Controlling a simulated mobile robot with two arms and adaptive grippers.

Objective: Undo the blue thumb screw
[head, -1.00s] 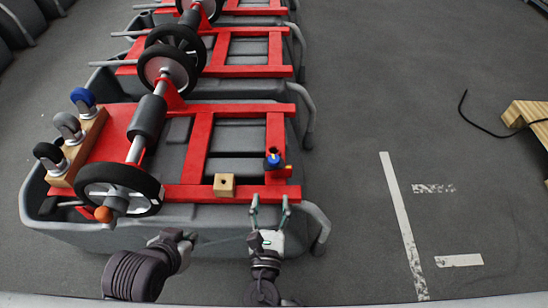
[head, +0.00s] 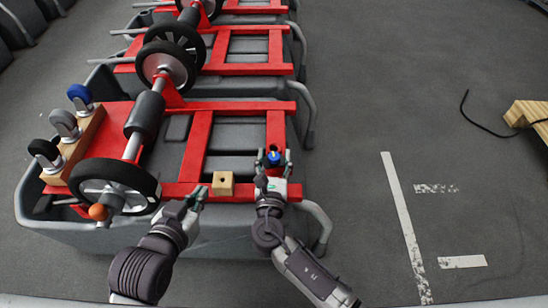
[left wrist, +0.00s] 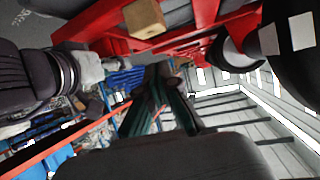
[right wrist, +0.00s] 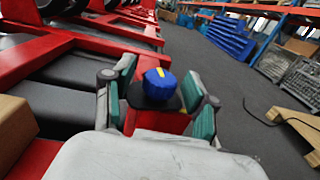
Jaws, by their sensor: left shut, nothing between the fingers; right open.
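The blue thumb screw (head: 273,156) sits at the right front corner of the red frame (head: 276,130). In the right wrist view, the blue screw (right wrist: 160,82) has a yellow mark on top and a dark base under it. My right gripper (head: 273,158) is open, with its green-padded fingers on either side of the screw; I cannot tell whether they touch it. My left gripper (head: 198,193) is shut and empty, left of the wooden block near the front red bar. Its fingers (left wrist: 160,85) also show in the left wrist view.
A wooden block (head: 222,184) with a hole sits on the front bar between my grippers. A black wheel (head: 117,185) with an orange knob (head: 97,212) stands at the left. Several casters stand on a wooden rack (head: 76,150). The floor at the right is mostly clear.

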